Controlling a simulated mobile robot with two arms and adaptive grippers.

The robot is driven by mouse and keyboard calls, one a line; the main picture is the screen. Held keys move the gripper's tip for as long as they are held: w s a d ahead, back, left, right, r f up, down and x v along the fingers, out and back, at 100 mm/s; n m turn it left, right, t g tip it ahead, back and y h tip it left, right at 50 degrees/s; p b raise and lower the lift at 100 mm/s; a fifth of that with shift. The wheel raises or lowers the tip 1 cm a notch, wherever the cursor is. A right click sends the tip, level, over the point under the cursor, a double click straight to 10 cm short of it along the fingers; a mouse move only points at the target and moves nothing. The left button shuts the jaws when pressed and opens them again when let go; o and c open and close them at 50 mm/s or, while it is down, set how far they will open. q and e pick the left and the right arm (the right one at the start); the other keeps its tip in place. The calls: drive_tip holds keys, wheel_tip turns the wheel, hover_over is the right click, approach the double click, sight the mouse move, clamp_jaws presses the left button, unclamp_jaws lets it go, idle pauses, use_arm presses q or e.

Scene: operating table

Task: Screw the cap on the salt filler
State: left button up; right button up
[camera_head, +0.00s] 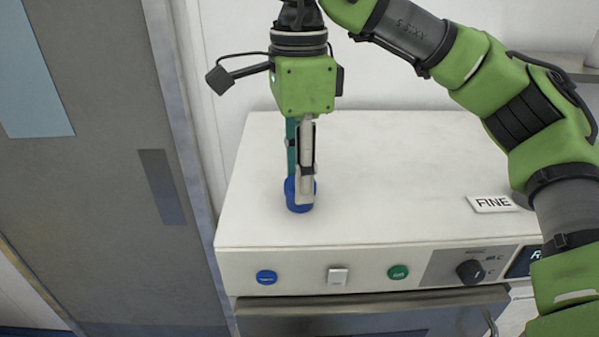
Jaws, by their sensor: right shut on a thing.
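A blue cap (299,207) is at the left part of the white top of a machine. My right gripper (301,190) points straight down from above and is shut on the blue cap. The cap is at the level of the white top; whether a filler opening lies under it is hidden by the cap and the fingers. My left gripper is not in view.
The front panel has a blue button (266,277), a white switch (337,276), a green button (398,272) and a black knob (470,272). A grey door (90,200) stands at left.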

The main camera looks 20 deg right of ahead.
drive_tip(key=shift+m, duration=1.8)
drive_tip(key=m+b, duration=0.1)
drive_tip(key=m, duration=0.2)
drive_tip(key=o, duration=0.7)
